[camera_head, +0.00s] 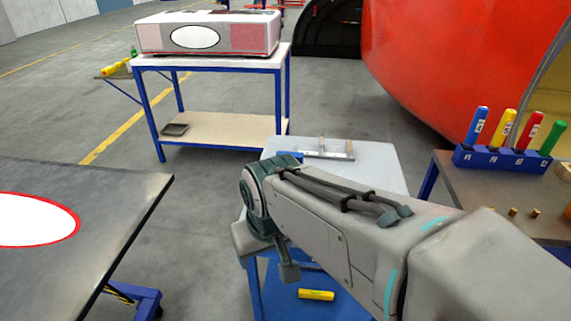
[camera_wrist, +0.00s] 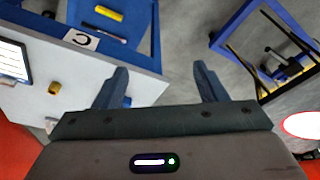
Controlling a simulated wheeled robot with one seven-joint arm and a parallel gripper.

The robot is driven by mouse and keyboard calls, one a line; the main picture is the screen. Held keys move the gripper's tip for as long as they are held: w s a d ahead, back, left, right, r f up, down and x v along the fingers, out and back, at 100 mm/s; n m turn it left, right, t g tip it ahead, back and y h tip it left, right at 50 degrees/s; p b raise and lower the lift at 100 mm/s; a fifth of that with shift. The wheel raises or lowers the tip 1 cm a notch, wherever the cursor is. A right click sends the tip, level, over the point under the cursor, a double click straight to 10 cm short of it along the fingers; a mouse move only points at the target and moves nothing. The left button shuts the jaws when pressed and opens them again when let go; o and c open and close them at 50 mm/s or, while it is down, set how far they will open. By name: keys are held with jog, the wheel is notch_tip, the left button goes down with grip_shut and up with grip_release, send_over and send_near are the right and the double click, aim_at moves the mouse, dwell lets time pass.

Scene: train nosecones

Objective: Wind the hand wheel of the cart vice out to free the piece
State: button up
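The cart (camera_head: 372,165) has a pale grey top and a blue frame, partly hidden behind my arm. On its top, a small blue block (camera_head: 290,156) and a metal bar with upright parts (camera_head: 328,154) show; I cannot tell vice from piece here. The hand wheel cannot be made out in either view. My gripper (camera_wrist: 160,74) is open, with nothing between its two fingers. In the wrist view its left finger overlaps the edge of a pale top (camera_wrist: 100,65) bearing a "C" label; its right finger is over floor. Contact cannot be judged.
A yellow cylinder (camera_head: 316,295) lies on the cart's blue lower shelf. A dark table (camera_head: 120,205) stands left. A bench with colored handles in a blue rack (camera_head: 505,160) stands right, near a big red nosecone (camera_head: 460,60). Open floor (camera_head: 200,240) lies left of the cart.

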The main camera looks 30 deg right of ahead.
jog(key=w+d+r+m+g, duration=0.1)
jog(key=w+d+m, duration=0.7)
jog(key=w+m, duration=0.4)
jog(key=w+d+r+m+g, duration=0.1)
jog(key=w+d+m+g, duration=0.1)
jog(key=w+d+m, duration=0.85)
jog(key=w+f, duration=0.1)
jog(key=f, duration=0.3)
jog(key=w+a+f, duration=0.1)
jog(key=f, duration=0.8)
jog(key=shift+w+a+f, duration=0.4)
jog(key=shift+c, duration=0.4)
jog(key=c, duration=0.9)
